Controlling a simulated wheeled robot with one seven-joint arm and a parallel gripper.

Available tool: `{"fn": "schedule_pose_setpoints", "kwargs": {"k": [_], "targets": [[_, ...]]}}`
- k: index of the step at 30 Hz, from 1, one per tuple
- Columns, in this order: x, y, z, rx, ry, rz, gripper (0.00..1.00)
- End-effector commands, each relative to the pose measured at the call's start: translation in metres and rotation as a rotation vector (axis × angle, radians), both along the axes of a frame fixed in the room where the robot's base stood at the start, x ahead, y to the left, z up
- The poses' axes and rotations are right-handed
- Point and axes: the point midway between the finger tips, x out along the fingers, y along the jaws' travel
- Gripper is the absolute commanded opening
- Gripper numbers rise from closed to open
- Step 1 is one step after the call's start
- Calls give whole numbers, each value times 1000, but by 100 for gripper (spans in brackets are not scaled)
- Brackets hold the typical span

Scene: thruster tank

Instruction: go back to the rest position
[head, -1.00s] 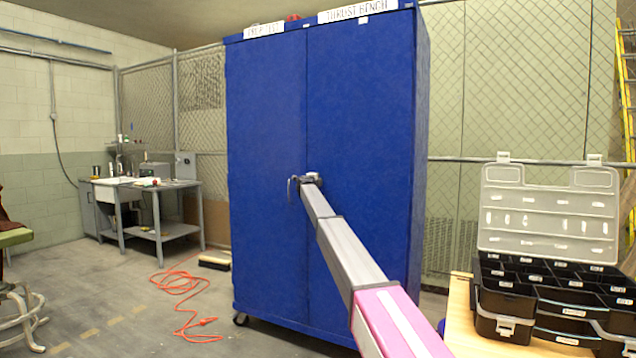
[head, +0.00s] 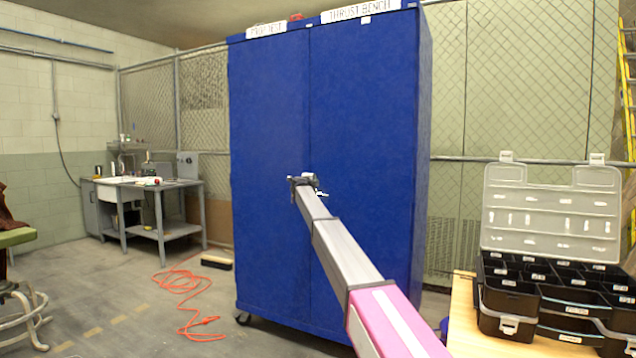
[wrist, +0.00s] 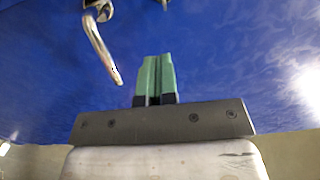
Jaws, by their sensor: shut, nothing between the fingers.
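My gripper (wrist: 156,82) has two green fingertips, pressed together with nothing between them in the wrist view. A bent metal handle (wrist: 99,42) stands out from the blue surface to the left of the fingers, apart from them. In the head view my gripper (head: 303,181) is at the end of my outstretched arm, in front of the blue cabinet (head: 365,130) near the line between its two doors. Its fingers are too small to make out there. Both cabinet doors look closed.
A wooden table (head: 463,312) with an open black organizer case (head: 505,302) stands at the right. A grey workbench with a sink (head: 160,185) is at the back left. An orange cord (head: 182,290) lies on the floor left of the cabinet.

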Motion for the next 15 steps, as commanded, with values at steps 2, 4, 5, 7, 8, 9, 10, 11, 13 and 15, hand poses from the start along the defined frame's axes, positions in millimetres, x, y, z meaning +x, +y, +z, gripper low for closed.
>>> {"fn": "schedule_pose_setpoints", "kwargs": {"k": [2,4,5,7,8,9,10,11,13,15], "targets": [[-22,8,-1,0,0,1,0],[-34,14,-1,0,1,1,0],[-38,16,-1,0,1,1,0],[-46,19,-1,0,1,1,0],[-49,20,-1,0,1,1,0],[-52,21,-3,-3,0,3,0],[-55,20,-5,-9,-2,7,0],[-59,19,-7,-19,-5,13,0],[-69,11,-18,-56,-16,40,0],[-83,2,-37,-117,-31,87,0]]}}
